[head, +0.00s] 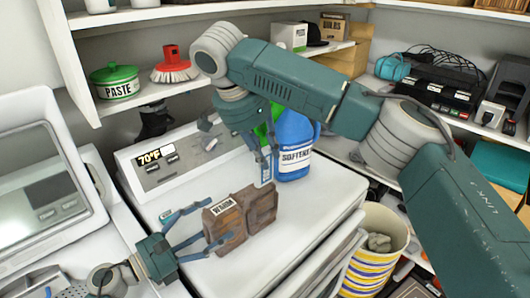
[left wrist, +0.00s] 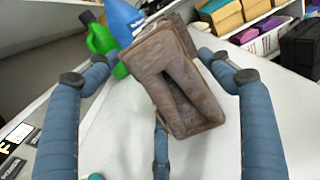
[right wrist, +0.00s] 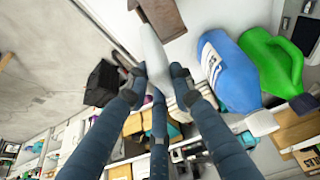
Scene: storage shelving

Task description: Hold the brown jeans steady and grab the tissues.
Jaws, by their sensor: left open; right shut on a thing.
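The brown jeans (head: 228,222) are folded and lie on the white appliance top (head: 318,205). In the left wrist view the jeans (left wrist: 172,85) sit between my spread fingers. My left gripper (head: 205,224) is open at the left side of the jeans. My right gripper (head: 266,160) comes down from above, just behind the jeans. It is shut on a slim white thing (right wrist: 152,52), which looks like the tissues; its label cannot be read. The fingers hide part of it.
A blue softener bottle (head: 294,148) and a green bottle (head: 268,128) stand close behind my right gripper. A control panel (head: 168,160) is at the back left. A striped bin (head: 372,258) stands below at the right. The appliance's front right is clear.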

